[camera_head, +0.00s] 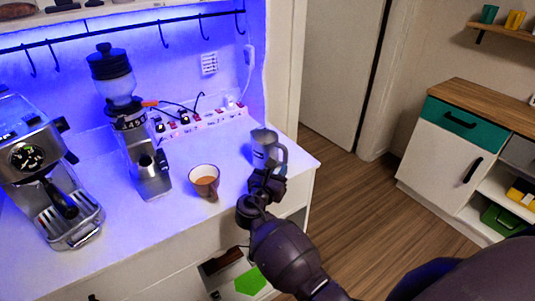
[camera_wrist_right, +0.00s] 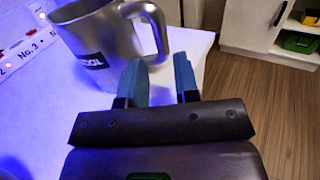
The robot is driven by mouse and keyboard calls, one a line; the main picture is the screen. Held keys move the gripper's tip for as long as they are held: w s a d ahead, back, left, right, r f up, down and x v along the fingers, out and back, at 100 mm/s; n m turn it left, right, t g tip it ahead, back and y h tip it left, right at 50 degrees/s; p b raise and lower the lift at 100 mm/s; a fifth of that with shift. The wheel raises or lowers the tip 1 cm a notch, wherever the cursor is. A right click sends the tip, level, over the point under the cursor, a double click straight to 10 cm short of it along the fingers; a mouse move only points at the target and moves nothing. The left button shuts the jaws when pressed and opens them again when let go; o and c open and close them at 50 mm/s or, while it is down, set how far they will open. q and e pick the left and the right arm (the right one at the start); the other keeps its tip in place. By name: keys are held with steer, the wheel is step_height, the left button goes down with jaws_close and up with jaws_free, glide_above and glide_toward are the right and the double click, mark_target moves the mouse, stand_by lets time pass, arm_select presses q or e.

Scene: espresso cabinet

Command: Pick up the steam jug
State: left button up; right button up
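The steam jug (camera_head: 263,148) is a grey metal jug standing upright on the white counter near its right end. In the right wrist view the jug (camera_wrist_right: 98,42) is at the upper left, with a dark label on its side and its handle (camera_wrist_right: 160,28) toward the right. My right gripper (camera_head: 270,178) is just in front of the jug, on the near side. In the wrist view its two blue fingers (camera_wrist_right: 160,68) are apart, with nothing between them; the handle is just beyond the tips. My left gripper is not in view.
A cup with brown liquid (camera_head: 204,181) stands left of the jug. A grinder (camera_head: 148,172) and an espresso machine (camera_head: 50,170) stand further left. A power strip (camera_head: 205,122) runs along the wall behind. The counter's right edge is close to the jug.

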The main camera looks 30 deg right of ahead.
mark_target(284, 160)
steer(key=shift+x, duration=3.9)
steer(key=shift+s, duration=0.1)
jaws_close()
